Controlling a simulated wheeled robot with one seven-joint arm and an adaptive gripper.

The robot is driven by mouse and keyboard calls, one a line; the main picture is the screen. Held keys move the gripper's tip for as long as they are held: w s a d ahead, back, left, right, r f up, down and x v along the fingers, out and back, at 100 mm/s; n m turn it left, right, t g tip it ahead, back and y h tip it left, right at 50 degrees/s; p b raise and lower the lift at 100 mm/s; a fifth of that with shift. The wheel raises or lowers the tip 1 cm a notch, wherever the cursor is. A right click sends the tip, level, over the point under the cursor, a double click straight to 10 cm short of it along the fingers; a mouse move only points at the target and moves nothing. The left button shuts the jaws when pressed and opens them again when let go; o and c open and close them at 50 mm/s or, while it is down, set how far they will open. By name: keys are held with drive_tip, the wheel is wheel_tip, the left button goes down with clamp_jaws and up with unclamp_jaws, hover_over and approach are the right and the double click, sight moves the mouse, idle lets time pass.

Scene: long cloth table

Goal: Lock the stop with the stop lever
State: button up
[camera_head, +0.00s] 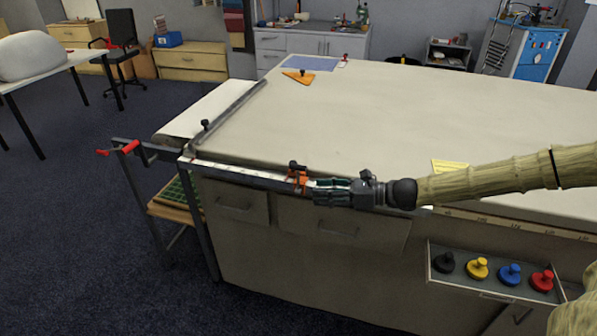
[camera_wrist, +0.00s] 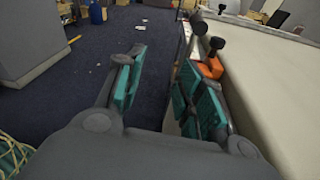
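The orange stop (camera_head: 298,180) sits on the pale rail along the table's front edge, left of my gripper. A dark lever with a knob (camera_head: 293,165) shows on top of it. In the wrist view the orange stop (camera_wrist: 211,67) is partly hidden behind my right-hand finger, and dark knobbed parts (camera_wrist: 198,26) rise above it. I cannot tell which of these is the stop lever or how far it is turned. My gripper (camera_head: 316,191) is close beside the stop. In the wrist view its teal-padded fingers (camera_wrist: 163,65) are apart with nothing between them.
The long cloth table (camera_head: 430,115) has a mostly clear top. A long bar (camera_head: 235,112) with a black knob lies across its left end. A red-handled crank (camera_head: 128,148) sticks out at the left. A tray (camera_head: 480,292) with several coloured knobs hangs at the front right.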

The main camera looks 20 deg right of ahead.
drive_tip(key=m+t+y, duration=0.1)
drive_tip(key=m+t, duration=0.1)
approach(298, 167)
drive_tip(key=x, duration=1)
drive_tip(key=shift+w+d+f, duration=0.15)
drive_tip(key=shift+w+f, duration=0.1)
drive_tip(key=shift+w, duration=0.1)
clamp_jaws()
